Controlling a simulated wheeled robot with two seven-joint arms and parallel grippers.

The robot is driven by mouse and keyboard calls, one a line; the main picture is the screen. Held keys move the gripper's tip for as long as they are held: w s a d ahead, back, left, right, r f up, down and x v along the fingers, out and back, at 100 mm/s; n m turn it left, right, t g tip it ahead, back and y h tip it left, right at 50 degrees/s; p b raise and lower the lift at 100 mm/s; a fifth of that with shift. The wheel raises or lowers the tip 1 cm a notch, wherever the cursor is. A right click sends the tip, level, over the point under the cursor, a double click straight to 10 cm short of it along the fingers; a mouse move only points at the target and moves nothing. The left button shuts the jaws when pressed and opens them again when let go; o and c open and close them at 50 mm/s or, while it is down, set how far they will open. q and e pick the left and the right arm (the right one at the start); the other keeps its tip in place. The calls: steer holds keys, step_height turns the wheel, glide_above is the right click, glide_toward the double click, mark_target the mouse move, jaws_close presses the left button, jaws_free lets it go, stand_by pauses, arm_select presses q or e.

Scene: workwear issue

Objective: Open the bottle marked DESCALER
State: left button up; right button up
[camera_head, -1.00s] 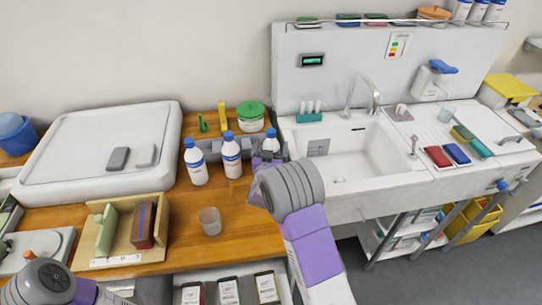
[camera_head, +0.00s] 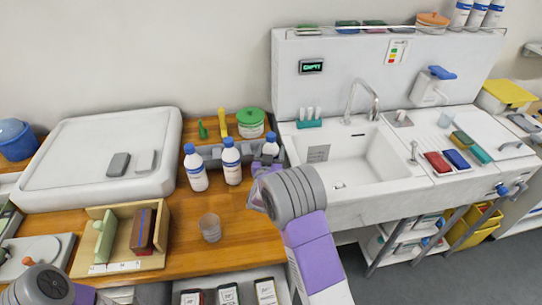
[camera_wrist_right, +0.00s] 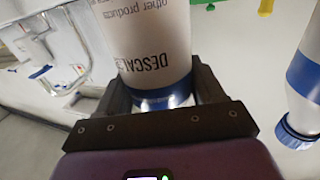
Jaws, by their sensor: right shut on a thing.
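The bottle marked DESCALER (camera_wrist_right: 158,40) is white with a blue band; its lettering reads in the right wrist view. My right gripper (camera_wrist_right: 165,105) is shut on it, with a dark jaw on each side. In the head view this bottle (camera_head: 271,143) is the rightmost of three blue-capped white bottles, partly hidden behind my right gripper (camera_head: 265,168). It looks upright. Its cap shows in the head view; the jaws hide part of its body. My left arm shows at the lower left, but its jaws are out of frame.
Two similar bottles (camera_head: 195,170) (camera_head: 232,162) stand to the left, one close by. A grey rack (camera_head: 212,152) and a green-lidded tub (camera_head: 250,124) are behind. A clear cup (camera_head: 209,227) stands in front. The sink (camera_head: 350,165) is right; wooden counter is free around the cup.

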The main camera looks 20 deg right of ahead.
mark_target(271, 134)
step_height(271, 134, up, 9)
steer(key=shift+r+p, duration=0.2)
steer(key=shift+p, duration=0.55)
steer(key=o, duration=0.6)
steer(key=c, duration=0.8)
